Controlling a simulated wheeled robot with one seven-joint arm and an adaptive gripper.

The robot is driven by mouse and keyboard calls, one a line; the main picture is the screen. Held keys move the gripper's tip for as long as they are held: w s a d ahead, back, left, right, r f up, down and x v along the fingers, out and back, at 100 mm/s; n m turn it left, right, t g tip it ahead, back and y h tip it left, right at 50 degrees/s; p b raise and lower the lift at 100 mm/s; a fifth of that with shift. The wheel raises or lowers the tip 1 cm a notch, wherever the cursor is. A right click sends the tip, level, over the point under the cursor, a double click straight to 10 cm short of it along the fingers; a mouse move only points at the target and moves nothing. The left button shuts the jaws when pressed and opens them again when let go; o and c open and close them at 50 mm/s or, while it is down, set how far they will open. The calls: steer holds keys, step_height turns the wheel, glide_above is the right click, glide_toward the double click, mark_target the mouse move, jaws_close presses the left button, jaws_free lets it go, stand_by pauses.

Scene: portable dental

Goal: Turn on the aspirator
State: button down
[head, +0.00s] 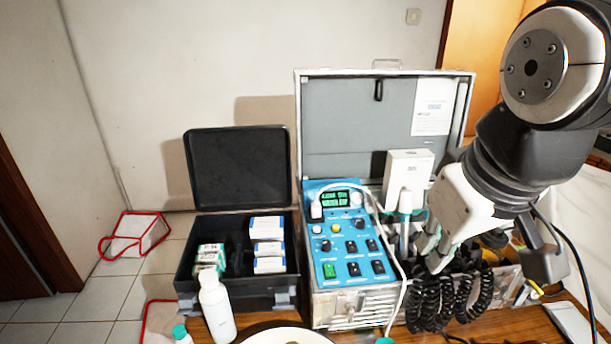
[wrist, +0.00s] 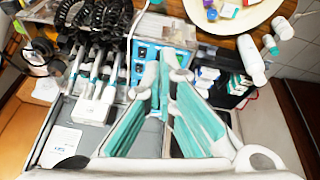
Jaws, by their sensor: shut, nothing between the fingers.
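The portable dental unit has a blue control panel (head: 345,262) with a green-lit display (head: 336,198), several small knobs, several black rocker switches and one green rocker switch (head: 329,270) at lower left. The display text is too small to read surely, and I cannot tell which switch is the aspirator's. My gripper (head: 432,252) is shut and empty, right of the panel and apart from it in the head view, near the handpieces. In the wrist view, the closed fingers (wrist: 174,62) hide much of the blue panel (wrist: 143,52).
Black coiled hoses (head: 440,300) hang right of the panel, and a white cable crosses its right side. A white box (head: 407,178) stands behind the handpieces. An open black case (head: 240,165) with small boxes stands left. A white bottle (head: 217,308) stands in front of it.

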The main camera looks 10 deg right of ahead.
steer(key=w+n+g, duration=0.1)
steer(key=w+n, duration=0.3)
steer(key=w, duration=0.3)
steer(key=n+g+b, duration=0.2)
steer(key=n+g, duration=0.2)
steer(key=n, duration=0.8)
glide_above(352, 245)
step_height(352, 245, down, 12)
steer(key=shift+s, duration=0.15)
steer(key=shift+f, duration=0.15)
steer(key=f, duration=0.4)
steer(key=f+p, duration=0.1)
steer(key=f, duration=0.4)
steer(key=s+f, duration=0.1)
steer(key=f, duration=0.3)
steer(key=shift+f, duration=0.4)
